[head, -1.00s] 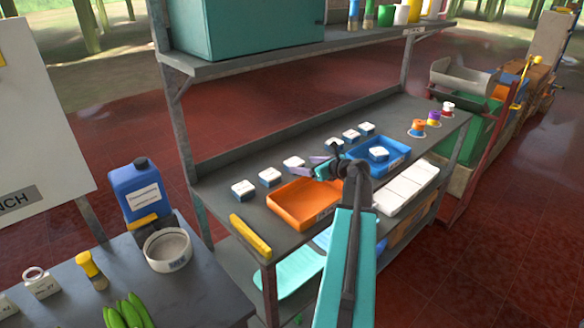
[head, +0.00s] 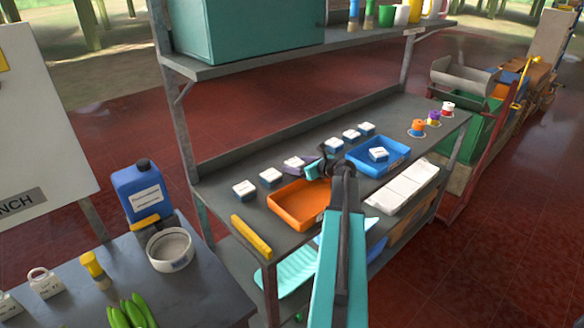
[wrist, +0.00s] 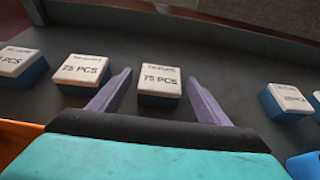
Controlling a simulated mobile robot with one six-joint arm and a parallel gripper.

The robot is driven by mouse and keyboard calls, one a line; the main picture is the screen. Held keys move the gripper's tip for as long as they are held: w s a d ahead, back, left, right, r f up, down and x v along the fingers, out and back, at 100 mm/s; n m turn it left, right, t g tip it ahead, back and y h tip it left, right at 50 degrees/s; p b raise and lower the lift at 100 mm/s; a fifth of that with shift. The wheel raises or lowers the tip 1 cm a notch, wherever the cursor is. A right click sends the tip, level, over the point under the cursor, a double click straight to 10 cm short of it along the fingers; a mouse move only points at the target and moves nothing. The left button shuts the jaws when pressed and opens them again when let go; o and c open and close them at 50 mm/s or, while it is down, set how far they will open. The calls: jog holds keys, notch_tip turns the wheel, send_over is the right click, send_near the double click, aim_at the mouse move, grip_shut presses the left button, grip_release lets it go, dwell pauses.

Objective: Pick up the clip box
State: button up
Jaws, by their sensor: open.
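Several small boxes with white lids and blue bodies stand in a row on the grey bench; their small top lettering is unreadable, so I cannot tell which are clip boxes. My gripper (wrist: 160,86) is open and empty. In the wrist view, one box (wrist: 160,82) marked "75 PCS" shows between its two purple fingers, apart from both. In the head view, my gripper (head: 306,167) is at the row behind the orange tray, partly hiding the box (head: 292,162) there.
An orange tray (head: 273,205) and a blue tray (head: 400,150) holding one white-lidded box (head: 378,154) lie in front of the row. A neighbouring box (wrist: 285,102) stands to the right. The bench's raised back edge (wrist: 150,17) runs behind.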

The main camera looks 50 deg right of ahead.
aim_at(298, 164)
dwell(0.4)
jog(key=c, duration=1.1)
jog(key=shift+r, duration=0.1)
jog(key=shift+c, duration=0.2)
jog(key=shift+r+b, duration=0.85)
jog(key=shift+r, duration=4.05)
